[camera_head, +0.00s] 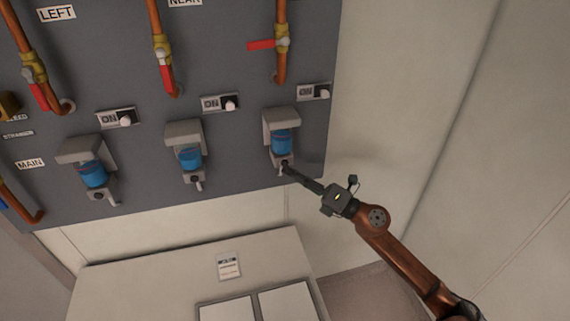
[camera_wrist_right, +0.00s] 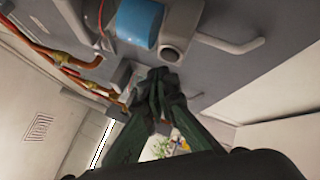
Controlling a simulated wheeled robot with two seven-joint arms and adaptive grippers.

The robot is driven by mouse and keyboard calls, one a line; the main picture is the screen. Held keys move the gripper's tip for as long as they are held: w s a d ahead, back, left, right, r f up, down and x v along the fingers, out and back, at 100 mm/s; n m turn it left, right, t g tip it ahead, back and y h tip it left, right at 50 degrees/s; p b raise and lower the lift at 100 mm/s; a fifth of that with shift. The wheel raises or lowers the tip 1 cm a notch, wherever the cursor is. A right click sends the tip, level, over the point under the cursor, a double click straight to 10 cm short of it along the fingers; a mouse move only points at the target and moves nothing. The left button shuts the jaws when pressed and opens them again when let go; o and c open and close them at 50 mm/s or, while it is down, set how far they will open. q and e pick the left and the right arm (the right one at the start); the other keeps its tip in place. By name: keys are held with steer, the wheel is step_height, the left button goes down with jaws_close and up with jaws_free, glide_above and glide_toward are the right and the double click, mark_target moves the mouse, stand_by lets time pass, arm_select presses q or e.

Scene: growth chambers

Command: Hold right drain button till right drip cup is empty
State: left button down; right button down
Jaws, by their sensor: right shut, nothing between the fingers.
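The right drip cup (camera_head: 282,143) is a clear cup with blue liquid, under a grey bracket at the right of the dark panel. Its blue cup also shows at the top of the right wrist view (camera_wrist_right: 140,22). The right drain button (camera_head: 284,163) is a dark round spot on the small grey block below the cup; the block shows in the wrist view (camera_wrist_right: 172,48). My right gripper (camera_head: 289,171) is shut and empty, its tips right at that block. I cannot tell whether they press the button. My left gripper is out of view.
Two similar blue cups, the left one (camera_head: 93,174) and the middle one (camera_head: 189,158), hang to the left. A pale cabinet (camera_head: 180,262) stands below. Room to the right is clear.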

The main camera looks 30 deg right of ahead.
steer(key=shift+w, duration=0.1)
stand_by(0.3)
steer(key=shift+w+d, duration=0.1)
steer(key=shift+w, duration=0.25)
steer(key=shift+w+d, duration=0.1)
steer(key=shift+w, duration=0.25)
stand_by(0.6)
steer(key=shift+s, duration=0.1)
stand_by(1.3)
steer(key=shift+s+a, duration=0.2)
steer(key=shift+s, duration=0.5)
steer(key=s, duration=0.2)
steer(key=s+a+p, duration=0.1)
steer(key=s, duration=0.1)
steer(key=shift+s+a, duration=0.1)
steer(key=shift+s, duration=0.3)
